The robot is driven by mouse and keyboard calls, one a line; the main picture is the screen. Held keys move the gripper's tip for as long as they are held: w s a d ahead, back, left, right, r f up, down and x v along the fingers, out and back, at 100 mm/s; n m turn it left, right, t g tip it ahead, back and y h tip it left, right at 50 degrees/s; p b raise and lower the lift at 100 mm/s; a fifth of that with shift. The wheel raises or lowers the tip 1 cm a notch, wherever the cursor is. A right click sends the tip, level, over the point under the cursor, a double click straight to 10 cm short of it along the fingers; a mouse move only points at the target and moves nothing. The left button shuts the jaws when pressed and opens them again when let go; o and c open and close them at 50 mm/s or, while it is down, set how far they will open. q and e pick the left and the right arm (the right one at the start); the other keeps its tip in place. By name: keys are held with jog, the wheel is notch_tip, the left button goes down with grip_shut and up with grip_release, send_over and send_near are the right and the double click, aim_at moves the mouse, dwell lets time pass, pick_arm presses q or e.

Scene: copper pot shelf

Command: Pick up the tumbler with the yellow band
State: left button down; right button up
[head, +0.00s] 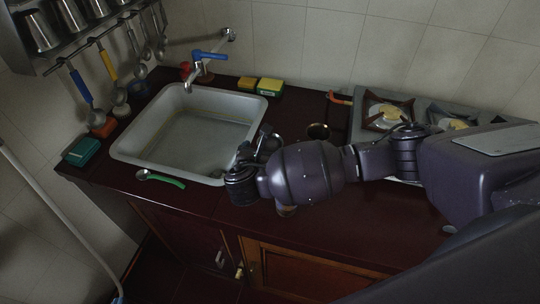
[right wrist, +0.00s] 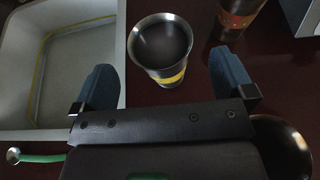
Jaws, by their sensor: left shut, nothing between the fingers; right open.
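The tumbler with the yellow band (right wrist: 163,42) stands on the dark counter in the right wrist view. It is a metal cup with a dark inside, and part of the band shows low on its near side. My right gripper (right wrist: 164,82) is open, its two blue-grey fingers apart with the tumbler just ahead of the gap, not gripped. In the head view the right gripper (head: 262,146) is by the sink's right edge, partly hidden by its own arm. I cannot make out the tumbler clearly there. My left gripper is not in view.
A second tumbler with an orange-red band (right wrist: 238,16) stands just right of the target. A dark round vessel (right wrist: 284,148) is at the lower right. The sink (head: 122,147) lies left, with a green-handled spoon (head: 166,180) in front. A stove (head: 362,100) is at right.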

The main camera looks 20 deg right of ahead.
aim_at(273, 138)
jog(key=x, duration=0.5)
jog(key=shift+p, duration=0.35)
jog(key=c, duration=1.6)
notch_tip(273, 138, up, 20)
jog(key=shift+r+b, duration=0.1)
jog(key=shift+b, duration=0.45)
jog(key=shift+c, duration=0.2)
